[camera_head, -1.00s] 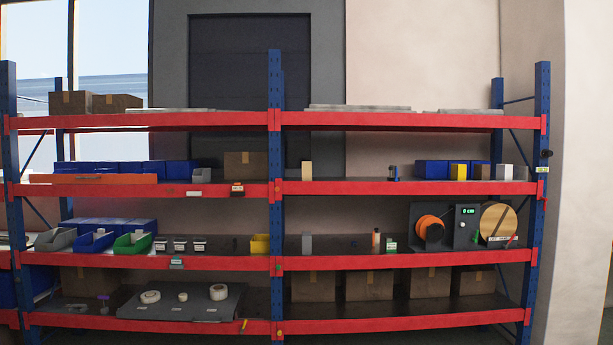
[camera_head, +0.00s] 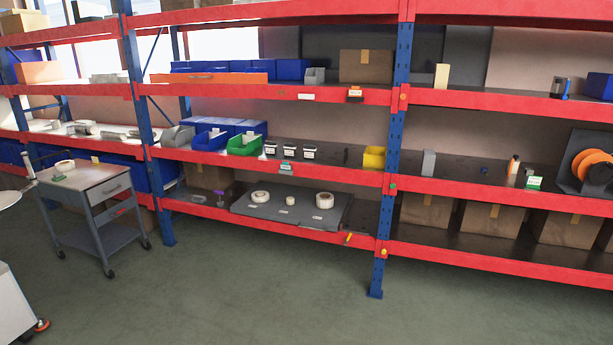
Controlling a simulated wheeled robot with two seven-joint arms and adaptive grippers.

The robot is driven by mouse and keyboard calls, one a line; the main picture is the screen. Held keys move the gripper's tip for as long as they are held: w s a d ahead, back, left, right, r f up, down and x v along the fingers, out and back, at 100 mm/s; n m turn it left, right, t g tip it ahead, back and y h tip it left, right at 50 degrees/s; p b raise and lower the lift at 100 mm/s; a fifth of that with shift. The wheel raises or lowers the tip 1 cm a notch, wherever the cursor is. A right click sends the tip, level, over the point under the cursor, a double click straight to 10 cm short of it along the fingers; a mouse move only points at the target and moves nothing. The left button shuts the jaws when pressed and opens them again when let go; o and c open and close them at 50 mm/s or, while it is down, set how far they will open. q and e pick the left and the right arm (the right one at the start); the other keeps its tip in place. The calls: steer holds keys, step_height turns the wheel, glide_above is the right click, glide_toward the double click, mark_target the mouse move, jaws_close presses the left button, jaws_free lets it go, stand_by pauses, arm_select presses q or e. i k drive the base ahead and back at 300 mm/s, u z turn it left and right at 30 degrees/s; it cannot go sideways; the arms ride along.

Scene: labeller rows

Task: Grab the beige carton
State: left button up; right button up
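A small upright beige carton (camera_head: 441,76) stands on the upper shelf, just right of the middle blue post. It is apart from the things around it. Larger brown cardboard boxes also show, one (camera_head: 366,66) on the same level left of the post and several on the lowest shelf, such as this box (camera_head: 426,211). Neither of my grippers is in view.
Red shelf beams and a blue post (camera_head: 392,150) front the rack. A grey wheeled cart (camera_head: 98,190) stands at the left, with part of a white object (camera_head: 12,312) at the left edge. The green floor before the rack is clear.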

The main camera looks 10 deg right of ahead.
mark_target(442, 72)
steer(key=u, duration=0.1)
steer(key=i, duration=2.25)
steer(key=z, duration=0.75)
steer(key=i, duration=1.9)
steer(key=z, duration=0.95)
steer(key=i, duration=0.25)
steer(key=u, duration=0.1)
